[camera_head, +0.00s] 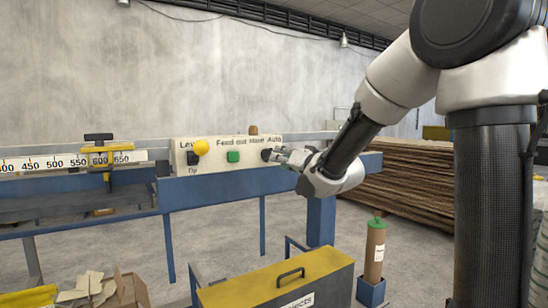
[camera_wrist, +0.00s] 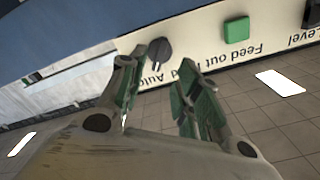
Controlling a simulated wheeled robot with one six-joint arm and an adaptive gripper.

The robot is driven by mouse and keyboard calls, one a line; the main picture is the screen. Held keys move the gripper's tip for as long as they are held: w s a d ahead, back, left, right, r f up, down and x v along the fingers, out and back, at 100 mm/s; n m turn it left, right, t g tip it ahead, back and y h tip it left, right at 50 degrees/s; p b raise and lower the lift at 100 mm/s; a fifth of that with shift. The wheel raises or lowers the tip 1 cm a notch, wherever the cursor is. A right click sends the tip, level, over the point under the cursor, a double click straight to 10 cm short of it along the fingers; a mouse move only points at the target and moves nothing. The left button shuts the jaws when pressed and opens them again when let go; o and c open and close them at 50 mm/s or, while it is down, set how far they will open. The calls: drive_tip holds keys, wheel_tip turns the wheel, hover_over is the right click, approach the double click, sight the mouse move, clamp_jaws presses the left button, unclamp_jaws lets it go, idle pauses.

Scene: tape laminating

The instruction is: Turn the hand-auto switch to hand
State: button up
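The hand-auto switch is a dark round knob (camera_wrist: 159,53) on the cream control panel (camera_head: 215,145), beside the "Hand Auto" lettering. In the head view the knob (camera_head: 266,154) is at the panel's right end, close to my fingertips. In the wrist view, where the panel appears upside down, my gripper (camera_wrist: 157,77) is open and empty. Its two green-padded fingers point at the knob, which shows just beyond and between the tips. I cannot tell if either finger touches it. The knob's exact pointer position is hard to read.
A green button (camera_head: 233,156) and a yellow knob (camera_head: 201,147) sit left of the switch on the panel. The panel stands on a blue machine rail (camera_head: 225,184). Below are a yellow-topped box (camera_head: 275,282) and a brown roll (camera_head: 375,250). Stacked boards (camera_head: 415,190) lie to the right.

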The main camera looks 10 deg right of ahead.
sight(268, 155)
drive_tip(key=x, duration=0.7)
drive_tip(key=shift+f, duration=0.1)
clamp_jaws()
